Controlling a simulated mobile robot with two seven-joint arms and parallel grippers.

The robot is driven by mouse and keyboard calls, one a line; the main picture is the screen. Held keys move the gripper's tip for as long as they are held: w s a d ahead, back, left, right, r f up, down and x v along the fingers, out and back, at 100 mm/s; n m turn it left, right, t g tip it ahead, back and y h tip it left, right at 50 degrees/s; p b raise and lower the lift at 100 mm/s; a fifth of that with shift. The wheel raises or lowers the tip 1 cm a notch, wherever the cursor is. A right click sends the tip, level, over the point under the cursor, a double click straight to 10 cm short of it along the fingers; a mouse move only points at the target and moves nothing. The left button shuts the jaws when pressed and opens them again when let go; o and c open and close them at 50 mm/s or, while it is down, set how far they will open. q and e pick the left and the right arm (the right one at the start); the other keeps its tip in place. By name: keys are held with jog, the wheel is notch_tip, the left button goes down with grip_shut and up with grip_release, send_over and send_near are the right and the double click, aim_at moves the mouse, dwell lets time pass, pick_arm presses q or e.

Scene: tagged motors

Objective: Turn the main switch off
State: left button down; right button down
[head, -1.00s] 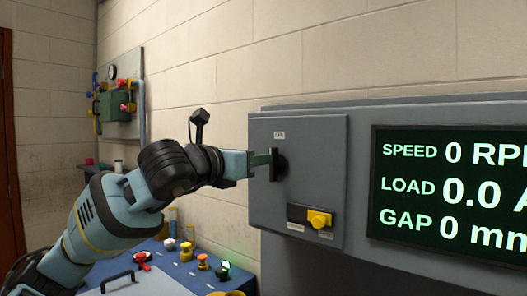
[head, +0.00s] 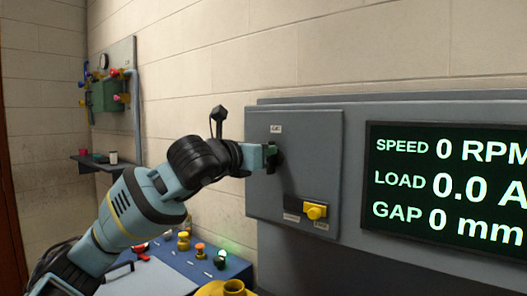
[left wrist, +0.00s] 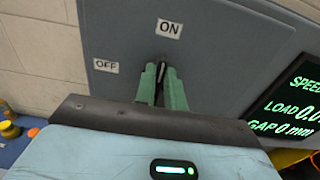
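The main switch is a black handle (head: 275,157) on the front of a grey box (head: 318,165). In the left wrist view the handle (left wrist: 165,73) stands upright, pointing at the ON label (left wrist: 169,28). The OFF label (left wrist: 106,66) is to its left. My left gripper (left wrist: 163,82) has its green fingers on both sides of the handle, close against it, with the handle between them. In the head view the left gripper (head: 268,156) is at the handle and hides part of it. My right gripper is in neither view.
A yellow knob (head: 315,211) sits below the switch on the same box. A dark display (head: 450,185) to the right reads speed 0, load 0.0 and gap 0. A blue bench (head: 205,265) with coloured buttons is below my left arm.

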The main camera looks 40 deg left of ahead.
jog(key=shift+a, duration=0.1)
pick_arm(q)
jog(key=shift+s+a+f+n+b, duration=0.1)
jog(key=shift+a+f+n+b, duration=0.2)
jog(key=shift+n, duration=2.7)
jog(key=shift+a+f+n+b, duration=0.3)
jog(key=shift+a+f+n, duration=0.05)
jog(key=shift+n, duration=2.65)
jog(key=shift+s+a+f+n+b, duration=0.1)
jog(key=shift+a+f+n+b, duration=0.2)
jog(key=shift+n, duration=2.7)
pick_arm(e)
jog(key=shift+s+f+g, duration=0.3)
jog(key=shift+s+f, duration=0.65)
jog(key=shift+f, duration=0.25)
pick_arm(q)
jog(key=shift+w+f, duration=0.1)
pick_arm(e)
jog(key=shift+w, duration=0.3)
pick_arm(q)
jog(key=c, duration=1.5)
grip_release()
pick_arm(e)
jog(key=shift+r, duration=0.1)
